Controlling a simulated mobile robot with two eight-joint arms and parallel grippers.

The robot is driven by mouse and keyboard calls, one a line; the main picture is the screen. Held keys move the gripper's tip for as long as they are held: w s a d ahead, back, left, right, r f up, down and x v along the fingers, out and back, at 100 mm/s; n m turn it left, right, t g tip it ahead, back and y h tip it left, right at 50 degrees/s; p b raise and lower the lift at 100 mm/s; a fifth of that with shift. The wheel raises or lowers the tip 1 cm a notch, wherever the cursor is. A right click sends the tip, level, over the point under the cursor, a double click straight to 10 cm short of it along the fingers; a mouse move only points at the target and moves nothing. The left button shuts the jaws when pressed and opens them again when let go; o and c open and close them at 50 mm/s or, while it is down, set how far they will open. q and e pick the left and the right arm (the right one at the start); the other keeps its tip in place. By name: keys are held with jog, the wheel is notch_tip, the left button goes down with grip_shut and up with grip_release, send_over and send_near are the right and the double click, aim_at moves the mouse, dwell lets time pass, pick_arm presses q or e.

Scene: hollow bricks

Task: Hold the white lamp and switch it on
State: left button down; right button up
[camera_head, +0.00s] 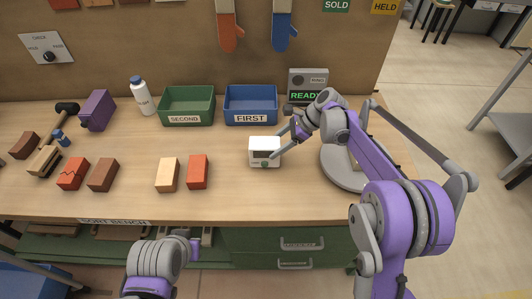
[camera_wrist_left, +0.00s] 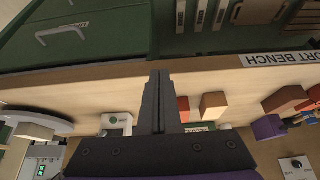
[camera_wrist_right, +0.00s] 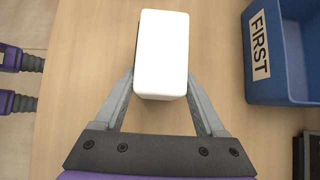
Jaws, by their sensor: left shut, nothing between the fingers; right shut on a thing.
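The white lamp (camera_head: 265,146) is a small white box with a dark window and a green knob on its front. It is near the middle of the bench, in front of the blue bin. My right gripper (camera_head: 283,143) is shut on it from the right side; in the right wrist view the lamp's white top (camera_wrist_right: 162,50) lies between the two fingers. I cannot tell whether it touches the bench. My left gripper (camera_head: 194,247) is at the front edge of the bench, away from the lamp. In the left wrist view its fingers (camera_wrist_left: 160,100) are shut and empty.
A blue FIRST bin (camera_head: 250,106) and a green SECOND bin (camera_head: 187,106) stand behind. A tan brick (camera_head: 167,175) and a red brick (camera_head: 197,172) lie left of the lamp. More bricks lie farther left. A grey turntable (camera_head: 343,168) is at the right. A grey box (camera_head: 307,84) shows READY.

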pick_arm(q)
jog(key=w+d+f+m+t+h, duration=0.1)
jog(key=w+d+m+h, duration=0.1)
jog(key=w+d, duration=0.2)
jog(key=w+d+f+m+t+h, duration=0.1)
jog(key=w+d+m, duration=0.1)
jog(key=w+d, duration=0.3)
jog(key=w+d+f+m+t+h, duration=0.1)
jog(key=w+d+f+m+h, duration=0.1)
jog(key=w+d, duration=0.3)
jog(key=shift+w+d+f+t+h, duration=0.1)
jog(key=shift+d+t+h, duration=0.1)
jog(key=shift+d, duration=0.55)
jog(key=shift+w+d+t+h, duration=0.1)
jog(key=shift+d+t, duration=0.1)
jog(key=shift+d, duration=0.55)
send_near(271, 167)
jog(key=shift+s+f+x, duration=0.15)
jog(key=shift+x, duration=0.7)
jog(key=shift+s+f+x, duration=0.1)
jog(key=shift+x, duration=0.7)
jog(key=shift+w+d, duration=0.1)
jog(key=shift+w, duration=0.35)
jog(key=shift+w, duration=0.2)
jog(key=shift+s, duration=0.65)
